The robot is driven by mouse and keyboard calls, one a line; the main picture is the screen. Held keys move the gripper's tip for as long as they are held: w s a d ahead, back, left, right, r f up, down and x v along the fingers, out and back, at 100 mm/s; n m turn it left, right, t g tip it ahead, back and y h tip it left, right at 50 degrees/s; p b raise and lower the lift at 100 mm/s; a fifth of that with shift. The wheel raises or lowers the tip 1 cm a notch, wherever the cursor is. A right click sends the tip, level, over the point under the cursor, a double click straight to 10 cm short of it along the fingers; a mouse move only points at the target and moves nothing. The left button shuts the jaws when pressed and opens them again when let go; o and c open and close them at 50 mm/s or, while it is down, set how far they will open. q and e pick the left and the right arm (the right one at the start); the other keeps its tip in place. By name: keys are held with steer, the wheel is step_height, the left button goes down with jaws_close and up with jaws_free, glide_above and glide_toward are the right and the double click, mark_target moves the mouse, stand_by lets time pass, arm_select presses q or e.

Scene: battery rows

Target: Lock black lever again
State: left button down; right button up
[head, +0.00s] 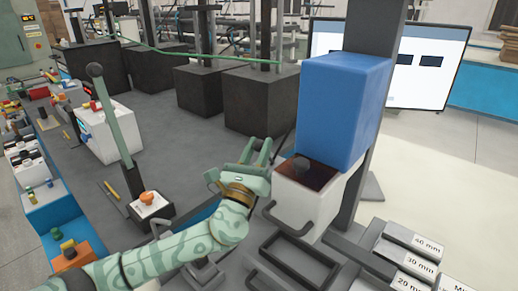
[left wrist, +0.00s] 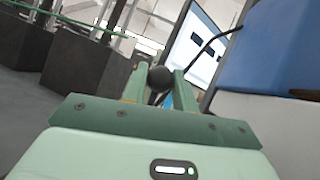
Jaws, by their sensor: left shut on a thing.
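My left gripper (head: 258,151) is in the middle of the head view, just left of the blue block and white box. In the left wrist view its two fingers (left wrist: 160,84) are shut on a round black knob (left wrist: 160,77), one finger on each side. The knob is the black lever's end as far as I can tell; the rest of the lever is hidden behind the fingers and palm. In the head view the knob is hidden by the gripper. My right gripper is not in view.
A blue block (head: 345,105) stands above a white box (head: 310,200) with a dark handle, close right of my gripper. Dark blocks (head: 262,98) stand behind. A green lever (head: 118,125) with a dark ball stands at left. A screen (head: 425,65) is behind right.

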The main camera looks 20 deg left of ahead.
arm_select(q)
steer(key=shift+a+f, duration=0.1)
steer(key=shift+f, duration=0.2)
steer(key=c, duration=1.2)
jaws_free()
steer(key=shift+o, duration=0.3)
steer(key=shift+a, duration=0.15)
steer(key=shift+r, duration=0.1)
steer(key=d+v, duration=0.1)
steer(key=v, duration=1.1)
steer(key=shift+a, duration=0.4)
